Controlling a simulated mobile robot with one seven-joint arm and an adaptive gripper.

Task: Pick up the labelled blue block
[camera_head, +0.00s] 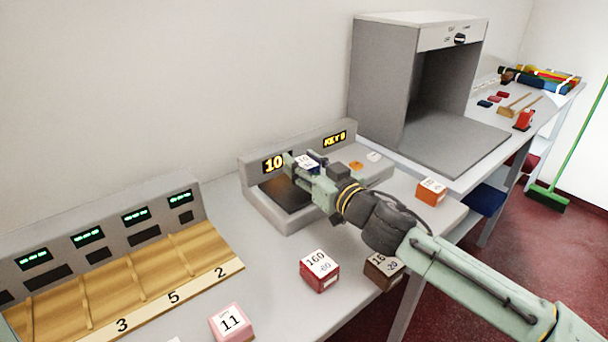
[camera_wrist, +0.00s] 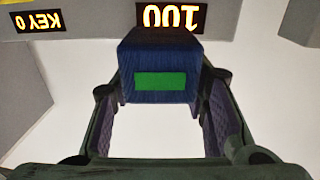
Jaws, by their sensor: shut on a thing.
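The blue block (camera_wrist: 160,50) is held between the two fingers of my gripper (camera_wrist: 160,85) in the wrist view. The side facing that camera carries a green rectangle. In the head view my gripper (camera_head: 304,168) is over the grey display unit, and the block's white label (camera_head: 306,162) shows on top. The print on that label is too small to read. Most of the block is hidden by the fingers there. I cannot tell the gap between the block and the unit's dark plate (camera_head: 284,194).
The unit's display (camera_head: 273,163) reads 100 upside down in the wrist view; another reads KEY 0 (camera_head: 335,139). Red (camera_head: 320,271), pink (camera_head: 230,322), brown (camera_head: 383,271) and orange (camera_head: 431,191) blocks stand nearby. A wooden slotted rack (camera_head: 130,280) is left; a grey booth (camera_head: 378,85) stands behind.

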